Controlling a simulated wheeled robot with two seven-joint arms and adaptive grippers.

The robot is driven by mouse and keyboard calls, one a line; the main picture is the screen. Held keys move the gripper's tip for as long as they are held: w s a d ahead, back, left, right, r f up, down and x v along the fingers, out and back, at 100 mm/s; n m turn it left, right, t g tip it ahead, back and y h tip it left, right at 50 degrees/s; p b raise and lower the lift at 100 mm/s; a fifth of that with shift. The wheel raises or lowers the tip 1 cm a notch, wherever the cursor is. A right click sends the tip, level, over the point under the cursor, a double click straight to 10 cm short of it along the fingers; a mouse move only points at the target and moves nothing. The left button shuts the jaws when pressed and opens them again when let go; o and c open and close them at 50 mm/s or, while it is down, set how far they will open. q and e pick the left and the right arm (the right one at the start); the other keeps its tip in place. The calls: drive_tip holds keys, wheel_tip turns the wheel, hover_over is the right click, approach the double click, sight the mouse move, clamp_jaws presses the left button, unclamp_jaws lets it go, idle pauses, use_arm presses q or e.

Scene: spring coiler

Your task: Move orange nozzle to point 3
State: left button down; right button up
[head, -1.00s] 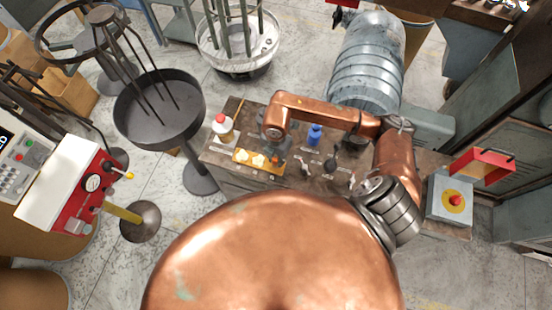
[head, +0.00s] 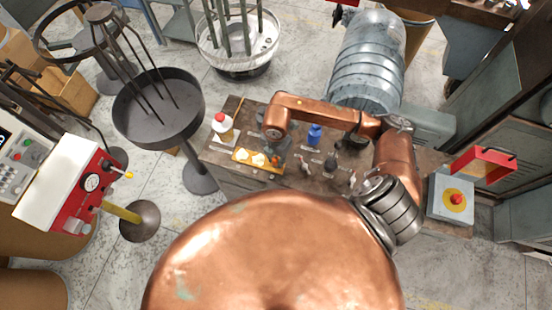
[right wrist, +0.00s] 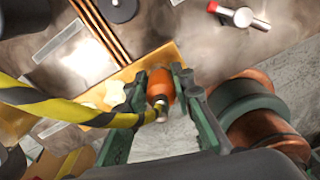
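The orange nozzle (right wrist: 160,84), with a metal tip, shows in the right wrist view between the two dark green fingers of my right gripper (right wrist: 160,90). The fingers bear on both its sides, so the gripper looks shut on it. A yellow-and-black striped hose crosses in front of the left finger. I cannot make out a mark for point 3. My left gripper is not in view.
On the bench stand a white bottle with a red cap (head: 222,126), a blue bottle (head: 314,135), a dark weight-like piece (head: 331,162) and small metal parts. Pale label strips (right wrist: 58,40) lie on the top. A control box with a red button (head: 456,199) is at right.

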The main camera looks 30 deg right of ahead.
drive_tip(key=o, duration=0.5)
drive_tip(key=shift+r, duration=0.15)
wheel_tip(320, 180, up, 12)
drive_tip(key=shift+f, duration=0.25)
wheel_tip(320, 180, up, 13)
drive_tip(key=p, duration=0.9)
drive_tip(key=shift+r, duration=0.1)
idle(0.7)
